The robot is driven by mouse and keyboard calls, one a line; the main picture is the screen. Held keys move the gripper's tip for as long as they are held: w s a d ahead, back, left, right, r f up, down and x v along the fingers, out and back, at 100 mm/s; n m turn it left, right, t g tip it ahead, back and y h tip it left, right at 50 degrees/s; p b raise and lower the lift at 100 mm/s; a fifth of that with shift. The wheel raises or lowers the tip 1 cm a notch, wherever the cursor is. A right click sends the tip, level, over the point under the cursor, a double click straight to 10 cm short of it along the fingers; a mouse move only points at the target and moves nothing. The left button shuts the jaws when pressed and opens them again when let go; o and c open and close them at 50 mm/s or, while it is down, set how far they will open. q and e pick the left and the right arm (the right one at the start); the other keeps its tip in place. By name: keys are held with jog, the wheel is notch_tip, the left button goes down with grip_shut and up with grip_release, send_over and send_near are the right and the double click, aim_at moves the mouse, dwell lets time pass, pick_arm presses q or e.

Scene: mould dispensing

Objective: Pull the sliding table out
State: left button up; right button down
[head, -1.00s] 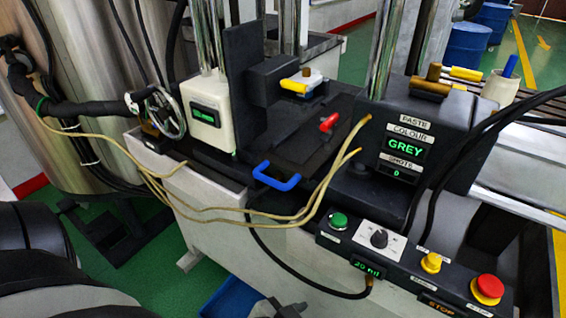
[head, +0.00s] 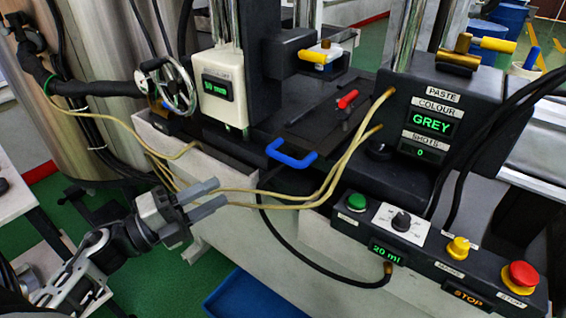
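The sliding table (head: 312,122) is a dark flat plate in the machine's bay, with a blue U-shaped handle (head: 291,158) at its front edge. A red-tipped lever (head: 347,99) lies on the plate. My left gripper (head: 222,192) is in front of the machine, to the left of and lower in the picture than the handle. Its two grey fingers are apart, point toward the right, and hold nothing that I can see. It is apart from the handle. My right gripper is not in view.
Beige hoses (head: 262,192) loop past the fingertips and below the handle. A control panel (head: 425,250) with buttons is at lower right. A handwheel (head: 176,87) and a "50 mm" display box (head: 222,90) stand left of the bay. A blue bin (head: 250,300) is on the floor.

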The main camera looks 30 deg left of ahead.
aim_at(280, 160)
pick_arm(q)
jog(key=p+x, duration=0.3)
jog(key=x, duration=1.1)
jog(key=shift+r, duration=0.2)
jog(key=shift+x, duration=0.8)
jog(key=shift+f, duration=0.15)
jog(key=shift+c, duration=0.4)
grip_shut()
